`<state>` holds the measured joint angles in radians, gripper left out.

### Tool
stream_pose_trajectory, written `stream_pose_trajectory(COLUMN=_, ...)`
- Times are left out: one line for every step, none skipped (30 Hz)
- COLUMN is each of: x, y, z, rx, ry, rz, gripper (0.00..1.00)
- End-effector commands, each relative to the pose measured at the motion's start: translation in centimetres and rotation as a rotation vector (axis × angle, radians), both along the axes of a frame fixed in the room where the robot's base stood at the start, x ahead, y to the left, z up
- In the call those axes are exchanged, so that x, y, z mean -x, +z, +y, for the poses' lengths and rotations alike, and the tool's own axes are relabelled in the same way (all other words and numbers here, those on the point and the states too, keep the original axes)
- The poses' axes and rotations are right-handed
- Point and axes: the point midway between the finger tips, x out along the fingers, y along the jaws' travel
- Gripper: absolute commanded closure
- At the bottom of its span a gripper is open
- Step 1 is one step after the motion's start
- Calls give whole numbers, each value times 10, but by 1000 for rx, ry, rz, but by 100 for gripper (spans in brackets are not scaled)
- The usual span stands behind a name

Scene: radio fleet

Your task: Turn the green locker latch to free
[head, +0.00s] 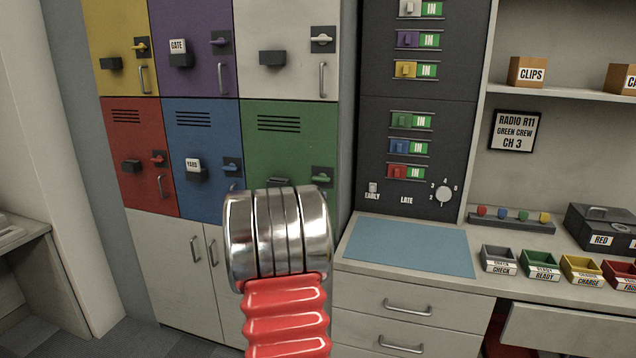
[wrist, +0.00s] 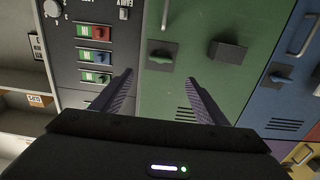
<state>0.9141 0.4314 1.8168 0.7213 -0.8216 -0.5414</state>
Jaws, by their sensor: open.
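The green locker (head: 290,150) is the lower right door of the locker block. Its green latch (head: 321,179) sits on a dark plate near the right edge, with the handle lying about level. In the wrist view, which is turned over, the latch (wrist: 160,57) shows on the green door (wrist: 205,75), just beyond my fingertips. My gripper (wrist: 159,76) is open and empty, its two fingers spread either side of the latch's line, apart from it. In the head view my own arm hides the gripper and the lower part of the green door.
A dark box (wrist: 228,51) and a bar handle (wrist: 166,14) stick out from the green door near the latch. The blue locker (head: 190,125) adjoins it. The dark switch panel (head: 415,130) stands to the right, above a counter with a blue mat (head: 410,245).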

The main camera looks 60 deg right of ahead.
Motion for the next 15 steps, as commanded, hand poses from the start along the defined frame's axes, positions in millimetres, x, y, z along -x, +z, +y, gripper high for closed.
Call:
stream_pose_trajectory(x=0, y=0, z=0, rx=0, ry=1, rz=0, gripper=33)
stream_pose_trajectory(x=0, y=0, z=0, rx=0, ry=1, rz=0, gripper=33)
stream_pose_trajectory(x=0, y=0, z=0, rx=-1, ry=1, rz=0, gripper=33)
stream_pose_trajectory(x=0, y=0, z=0, rx=-1, ry=1, rz=0, gripper=33)
stream_pose_trajectory(x=-1, y=0, z=0, rx=-1, ry=2, rz=0, gripper=33)
stream_pose_trajectory(x=-1, y=0, z=-1, rx=-1, ry=2, rz=0, gripper=33)
stream_pose_trajectory(x=-1, y=0, z=-2, rx=-1, ry=2, rz=0, gripper=33)
stream_pose_trajectory(x=-1, y=0, z=-3, rx=-1, ry=2, rz=0, gripper=33)
stream_pose_trajectory(x=-2, y=0, z=-6, rx=-2, ry=2, rz=-1, gripper=33)
stream_pose_trajectory(x=-2, y=0, z=-8, rx=-2, ry=2, rz=-1, gripper=33)
stream_pose_trajectory(x=-2, y=0, z=-10, rx=-2, ry=2, rz=-1, gripper=33)
stream_pose_trajectory(x=-3, y=0, z=-14, rx=-2, ry=2, rz=-1, gripper=33)
stream_pose_trajectory(x=-4, y=0, z=-17, rx=-1, ry=2, rz=-1, gripper=33)
stream_pose_trajectory(x=-4, y=0, z=-21, rx=-1, ry=2, rz=-1, gripper=33)
stream_pose_trajectory(x=-5, y=-1, z=-26, rx=-2, ry=1, rz=-1, gripper=33)
